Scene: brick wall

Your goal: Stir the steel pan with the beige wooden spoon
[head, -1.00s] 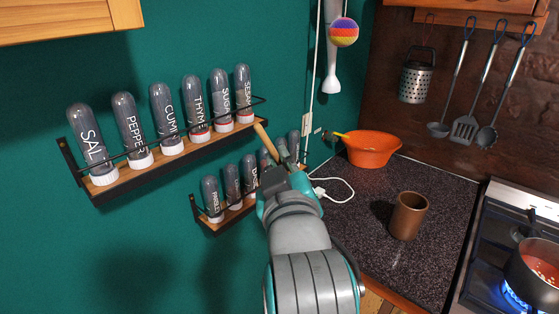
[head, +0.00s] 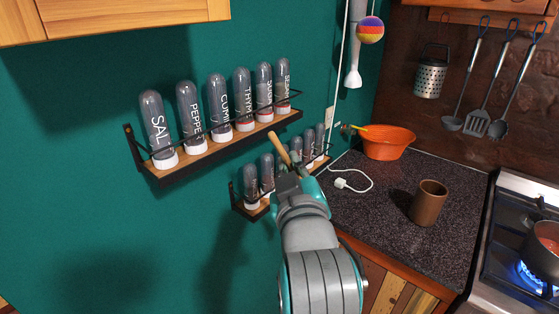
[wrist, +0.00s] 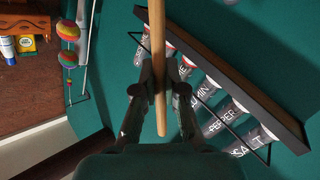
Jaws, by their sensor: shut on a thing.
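My gripper (head: 287,178) is shut on the beige wooden spoon (head: 279,149). In the wrist view the spoon's handle (wrist: 158,45) runs between the two fingers (wrist: 157,92); the spoon's far end is out of that view. In the head view my gripper is in front of the teal wall by the lower spice shelf, and whether they touch cannot be told. The steel pan (head: 543,250) is cut by the right edge, on a lit stove burner, with reddish food inside. My gripper is far to the left of it.
Spice jars stand on an upper shelf (head: 222,142) and a lower shelf (head: 250,212) close to my arm. An orange bowl (head: 388,143) and a brown cup (head: 428,203) stand on the dark counter (head: 385,185).

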